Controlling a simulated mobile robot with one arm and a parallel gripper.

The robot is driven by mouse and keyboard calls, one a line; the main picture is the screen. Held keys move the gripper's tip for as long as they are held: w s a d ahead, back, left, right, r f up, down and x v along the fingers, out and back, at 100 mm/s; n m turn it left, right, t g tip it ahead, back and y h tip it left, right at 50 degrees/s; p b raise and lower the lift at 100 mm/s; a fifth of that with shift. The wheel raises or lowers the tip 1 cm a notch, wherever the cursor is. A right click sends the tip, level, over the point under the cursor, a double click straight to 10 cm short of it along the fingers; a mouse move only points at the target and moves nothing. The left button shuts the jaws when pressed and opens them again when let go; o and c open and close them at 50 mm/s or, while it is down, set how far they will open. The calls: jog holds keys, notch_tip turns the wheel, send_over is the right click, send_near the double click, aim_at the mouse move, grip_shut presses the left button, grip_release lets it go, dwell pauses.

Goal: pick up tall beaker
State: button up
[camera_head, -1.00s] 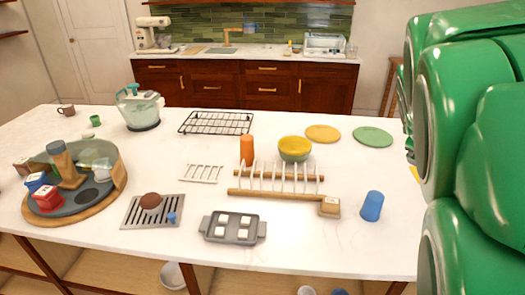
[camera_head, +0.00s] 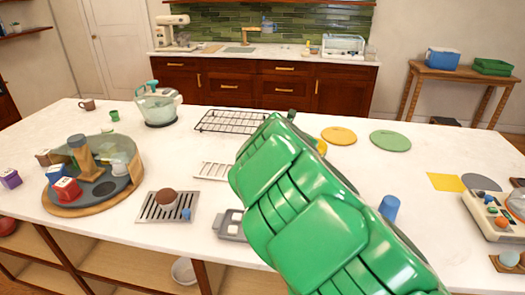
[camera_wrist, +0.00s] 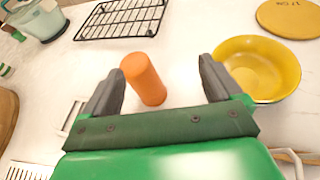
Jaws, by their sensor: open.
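The likely tall beaker is an orange cylinder (camera_wrist: 145,82), seen in the wrist view between and just beyond my gripper's fingers, nearer the left one. It appears tilted there from the camera angle. My gripper (camera_wrist: 159,68) is open, its two dark fingers spread apart with nothing held. In the head view my green arm covers the cylinder. A shorter blue cup (camera_head: 389,207) stands on the counter to the right of my arm.
A yellow bowl (camera_wrist: 245,92) sits close to the right finger. A black wire rack (camera_wrist: 122,17) lies beyond the cylinder. A white slotted rack (camera_head: 213,171) and grey tray (camera_head: 229,226) are left of my arm. The dish rack is mostly hidden.

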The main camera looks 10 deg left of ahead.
jog(key=shift+n+g+y, duration=0.3)
jog(key=shift+n+y, duration=0.2)
jog(key=shift+n, duration=0.4)
jog(key=shift+w+a+f, duration=0.9)
jog(key=shift+a, duration=0.2)
jog(key=shift+w+a+f, duration=0.95)
jog(key=shift+a, duration=0.2)
jog(key=shift+w+a+f, duration=0.9)
jog(key=shift+a, duration=0.2)
jog(key=c, duration=1)
jog(key=shift+c, duration=0.2)
jog(key=shift+r, duration=0.8)
jog(key=s+d+r, duration=0.4)
jog(key=s+r, duration=0.7)
jog(key=s, duration=0.2)
jog(key=shift+d+r, duration=0.25)
jog(key=shift+d, duration=0.15)
